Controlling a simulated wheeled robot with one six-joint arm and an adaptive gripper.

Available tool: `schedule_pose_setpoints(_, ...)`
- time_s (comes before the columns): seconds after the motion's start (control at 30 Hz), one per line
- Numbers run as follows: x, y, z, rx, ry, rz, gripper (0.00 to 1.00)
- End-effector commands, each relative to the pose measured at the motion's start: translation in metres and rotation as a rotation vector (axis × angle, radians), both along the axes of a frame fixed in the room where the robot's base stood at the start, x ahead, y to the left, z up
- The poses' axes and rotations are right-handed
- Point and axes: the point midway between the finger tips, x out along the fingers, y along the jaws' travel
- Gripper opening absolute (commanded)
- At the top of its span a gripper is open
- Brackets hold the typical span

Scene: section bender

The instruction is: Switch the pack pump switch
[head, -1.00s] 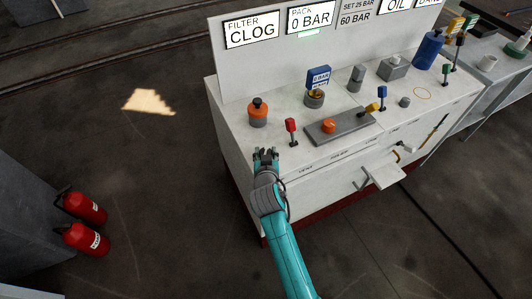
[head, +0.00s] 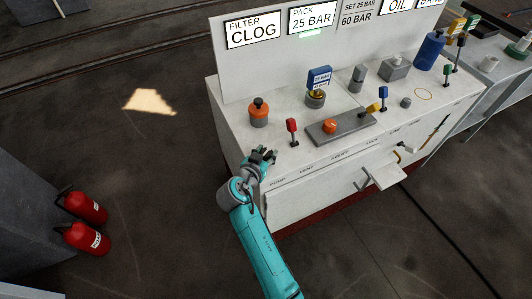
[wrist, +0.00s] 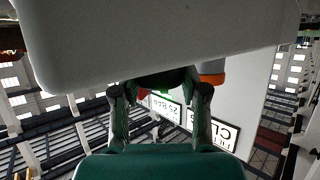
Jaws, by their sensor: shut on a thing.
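My gripper (head: 262,157) is at the left end of the console's front top edge, above the PUMP label (head: 277,183). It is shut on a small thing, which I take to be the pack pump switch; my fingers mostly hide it. In the wrist view, my two fingers (wrist: 160,95) stand on either side of a dark green piece (wrist: 172,80) just by the console edge. The pack readout (head: 312,18) shows 25 BAR, with a green strip lit under it.
The console (head: 235,125) carries a red lever (head: 292,131), an orange-and-grey knob (head: 258,113), a grey block with an orange button (head: 330,126) and a blue gauge (head: 319,78). Fire extinguishers (head: 86,238) stand at lower left.

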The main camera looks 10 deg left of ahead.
Motion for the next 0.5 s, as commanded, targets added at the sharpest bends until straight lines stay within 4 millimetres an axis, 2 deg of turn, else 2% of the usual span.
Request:
schedule_pose_setpoints(0.27,-0.0006,0.0001,-0.0017,0.0,0.003,0.0,0.09)
schedule_pose_setpoints(0.3,-0.0006,0.0002,-0.0018,0.0,0.003,0.0,0.49)
schedule_pose_setpoints(0.4,-0.0006,0.0,-0.0016,0.0,0.003,0.0,0.7)
schedule_pose_setpoints(0.5,-0.0004,0.0,-0.0012,0.0,0.002,0.0,0.7)
